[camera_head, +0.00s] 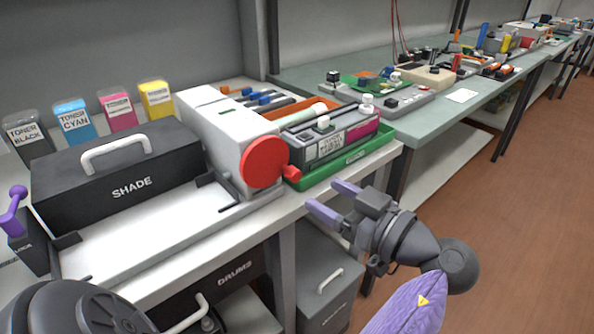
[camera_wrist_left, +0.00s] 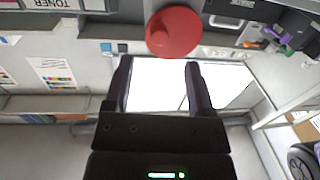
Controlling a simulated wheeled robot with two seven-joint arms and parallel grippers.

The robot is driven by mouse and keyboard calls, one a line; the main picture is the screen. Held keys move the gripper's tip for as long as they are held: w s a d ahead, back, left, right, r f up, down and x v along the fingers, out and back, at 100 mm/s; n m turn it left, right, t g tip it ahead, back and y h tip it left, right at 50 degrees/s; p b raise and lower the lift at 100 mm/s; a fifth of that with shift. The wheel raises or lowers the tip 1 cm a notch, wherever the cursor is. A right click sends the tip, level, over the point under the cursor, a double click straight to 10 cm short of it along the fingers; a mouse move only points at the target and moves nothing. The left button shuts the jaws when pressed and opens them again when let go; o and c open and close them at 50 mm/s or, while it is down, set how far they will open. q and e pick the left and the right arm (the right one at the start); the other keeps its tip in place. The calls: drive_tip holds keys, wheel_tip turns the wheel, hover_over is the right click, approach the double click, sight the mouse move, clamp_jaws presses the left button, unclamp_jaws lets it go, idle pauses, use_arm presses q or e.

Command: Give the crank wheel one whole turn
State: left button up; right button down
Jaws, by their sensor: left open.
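The crank wheel (camera_head: 263,163) is a red disc on the front side of a white housing (camera_head: 213,134). Its red handle knob (camera_head: 292,172) sticks out at the right in the head view. In the left wrist view the crank wheel (camera_wrist_left: 183,30) is at the top, with the knob (camera_wrist_left: 158,38) left of its middle. My left gripper (camera_head: 333,200) is open and empty, purple fingers pointing at the wheel from the lower right, apart from it. In the wrist view its fingertips (camera_wrist_left: 158,65) lie just below the knob. My right gripper is not seen.
A black SHADE box (camera_head: 115,185) and a white tray (camera_head: 150,225) stand left of the wheel. A green tray (camera_head: 350,158) holding a cartridge unit is close on the right. Several toner packs line the back. Open floor (camera_head: 500,210) lies right of the bench.

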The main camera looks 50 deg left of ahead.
sight(292, 174)
use_arm(q)
drive_tip(key=a, duration=0.8)
drive_tip(key=shift+s+r, duration=0.1)
drive_tip(key=shift+s, duration=0.05)
clamp_jaws()
drive_tip(key=shift+m, duration=0.3)
